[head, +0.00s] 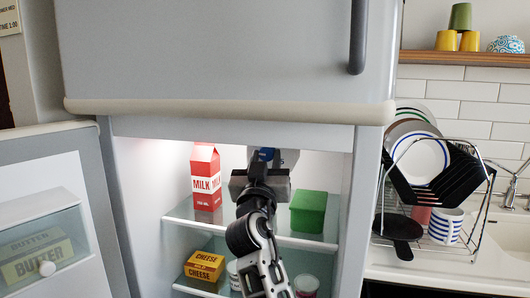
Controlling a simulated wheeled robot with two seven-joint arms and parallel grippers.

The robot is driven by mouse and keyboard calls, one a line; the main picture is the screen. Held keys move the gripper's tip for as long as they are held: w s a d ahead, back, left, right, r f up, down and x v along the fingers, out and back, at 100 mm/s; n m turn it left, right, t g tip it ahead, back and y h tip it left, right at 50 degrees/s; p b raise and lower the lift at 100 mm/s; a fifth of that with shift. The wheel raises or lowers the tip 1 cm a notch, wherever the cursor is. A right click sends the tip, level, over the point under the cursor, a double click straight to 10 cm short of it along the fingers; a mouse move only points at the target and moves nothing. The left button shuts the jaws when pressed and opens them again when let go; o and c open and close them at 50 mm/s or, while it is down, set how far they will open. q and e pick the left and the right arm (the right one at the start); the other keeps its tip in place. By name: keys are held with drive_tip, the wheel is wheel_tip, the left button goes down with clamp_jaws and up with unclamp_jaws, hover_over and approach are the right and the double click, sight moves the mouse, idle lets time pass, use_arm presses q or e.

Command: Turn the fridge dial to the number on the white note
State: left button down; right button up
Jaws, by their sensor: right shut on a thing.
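My right arm reaches into the open fridge (142,160) from below. My right gripper (264,158) is up under the compartment's ceiling, at a small grey and blue unit (289,157). It is shut on the fridge dial there, but the hand hides the dial, so its number and pointer cannot be read. A pale note (9,4) with dark print is cut off at the top left corner; only part of its text shows, and I cannot tell if it is the white note. My left gripper is not in view.
A milk carton (206,178) and a green box (308,211) stand on the upper shelf, either side of my arm. Cheese (204,266) lies below. The open door (88,180) with butter is at left; a dish rack (440,247) is at right.

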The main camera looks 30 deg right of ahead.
drive_tip(key=n+p, duration=0.1)
drive_tip(key=r+n+y+p, duration=0.1)
drive_tip(key=shift+n+t, duration=0.3)
drive_tip(key=shift+t, duration=0.1)
drive_tip(key=n+y+p, duration=0.1)
drive_tip(key=n+p, duration=0.2)
drive_tip(key=p, duration=0.1)
drive_tip(key=shift+s+d+t+y, duration=0.1)
drive_tip(key=shift+t+y, duration=0.2)
drive_tip(key=shift+y, duration=0.1)
drive_tip(key=n+y+p, duration=0.1)
drive_tip(key=n+p, duration=0.1)
drive_tip(key=p, duration=0.1)
drive_tip(key=shift+f+n, duration=0.1)
drive_tip(key=shift+n, duration=0.3)
use_arm(q)
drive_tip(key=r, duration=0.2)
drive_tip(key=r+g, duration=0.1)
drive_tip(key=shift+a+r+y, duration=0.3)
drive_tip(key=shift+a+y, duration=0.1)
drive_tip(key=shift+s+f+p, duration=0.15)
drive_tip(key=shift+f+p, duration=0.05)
drive_tip(key=shift+p, duration=0.2)
use_arm(e)
drive_tip(key=shift+f+n, duration=0.15)
drive_tip(key=shift+n, duration=0.25)
drive_tip(key=o, duration=1)
drive_tip(key=shift+c, duration=0.2)
drive_tip(key=shift+s+f, duration=0.1)
drive_tip(key=shift+f, duration=0.05)
